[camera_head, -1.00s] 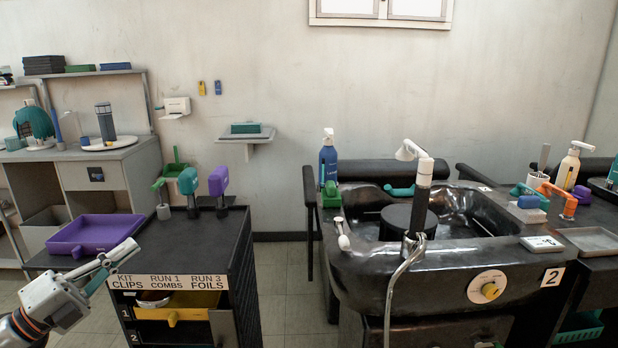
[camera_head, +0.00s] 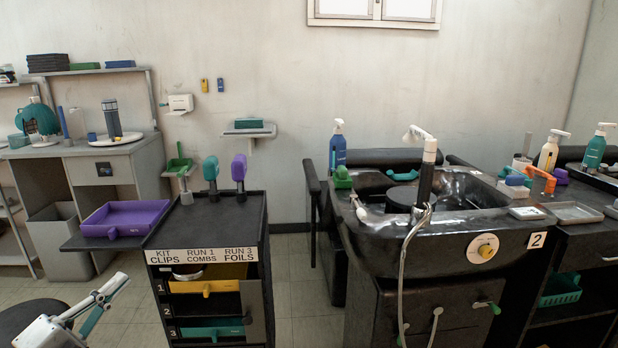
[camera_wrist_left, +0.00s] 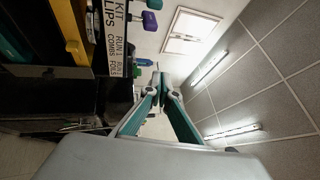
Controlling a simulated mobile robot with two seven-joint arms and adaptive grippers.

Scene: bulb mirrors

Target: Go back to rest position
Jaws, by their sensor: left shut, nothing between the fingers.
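My left gripper (camera_head: 112,288) is at the lower left of the head view, in front of and to the left of the black drawer cart (camera_head: 262,235). Its fingers are shut and empty, pointing up and to the right. In the left wrist view the gripper (camera_wrist_left: 158,80) shows its two teal-and-grey fingers meeting at the tips, with nothing between them. The cart and its label strip (camera_wrist_left: 117,40) lie to the upper left there. My right gripper is not in view.
A purple tray (camera_head: 125,218) sits on the cart's left shelf. A yellow drawer (camera_head: 205,287) and a teal drawer (camera_head: 212,330) show below. A black wash basin (camera_head: 385,240) stands at right. Floor (camera_head: 305,290) between cart and basin is clear. A dark round seat (camera_head: 35,318) is at lower left.

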